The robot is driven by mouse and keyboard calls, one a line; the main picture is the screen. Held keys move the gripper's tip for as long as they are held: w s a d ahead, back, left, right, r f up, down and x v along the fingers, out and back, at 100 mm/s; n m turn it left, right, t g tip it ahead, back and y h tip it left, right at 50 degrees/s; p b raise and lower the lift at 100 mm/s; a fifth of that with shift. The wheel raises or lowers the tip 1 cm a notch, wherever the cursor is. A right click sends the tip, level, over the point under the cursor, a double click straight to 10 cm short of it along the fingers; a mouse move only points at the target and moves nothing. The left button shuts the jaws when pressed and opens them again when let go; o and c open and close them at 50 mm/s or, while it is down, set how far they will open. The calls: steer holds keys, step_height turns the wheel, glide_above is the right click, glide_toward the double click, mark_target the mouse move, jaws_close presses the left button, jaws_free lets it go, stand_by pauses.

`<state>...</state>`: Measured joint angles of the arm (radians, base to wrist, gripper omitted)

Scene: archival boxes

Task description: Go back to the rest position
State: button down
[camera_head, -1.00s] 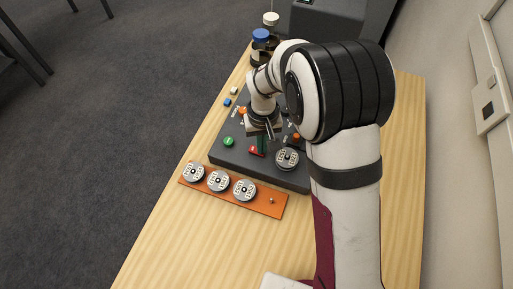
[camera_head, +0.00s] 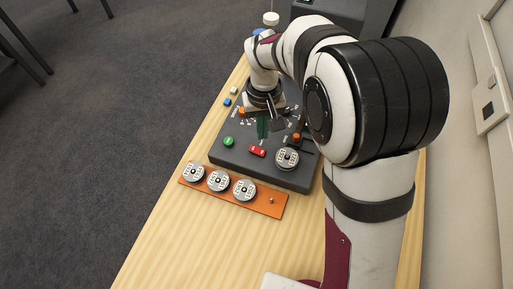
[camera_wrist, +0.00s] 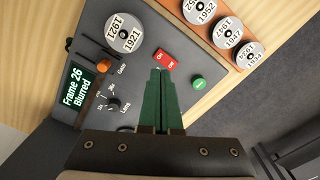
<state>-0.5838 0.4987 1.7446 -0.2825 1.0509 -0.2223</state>
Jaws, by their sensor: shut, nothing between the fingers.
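My gripper (camera_head: 264,128) is over the dark grey control box (camera_head: 228,155) on the wooden table. Its green fingers are shut with nothing between them; in the wrist view the gripper (camera_wrist: 160,72) points toward the red on/off switch (camera_wrist: 165,60). The switch also shows clear of the fingers in the head view (camera_head: 257,151). A green button (camera_wrist: 198,82) sits beside it. A grey disc marked 1921 (camera_wrist: 123,33) lies on the box. A small display (camera_wrist: 76,97) reads "Frame 26 Blurred". A black lens dial (camera_wrist: 113,103) and an orange knob (camera_wrist: 103,66) are near it.
An orange rack (camera_head: 265,204) with three grey discs and one empty peg lies in front of the box. A wall (camera_head: 470,150) stands at the right. The front of the table is mostly bare.

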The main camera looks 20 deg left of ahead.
steer(key=s+d+r+m+y, duration=0.1)
steer(key=s+d+r+m, duration=0.3)
steer(key=d, duration=0.3)
steer(key=s+d+r+m, duration=0.3)
steer(key=s+d+r, duration=0.25)
steer(key=d, duration=0.25)
steer(key=s+d+f+m, duration=0.1)
steer(key=s+d+m, duration=0.3)
steer(key=s, duration=0.7)
steer(key=shift+s+m+y, duration=0.3)
steer(key=shift+s+y, duration=0.05)
steer(key=shift+y, duration=0.05)
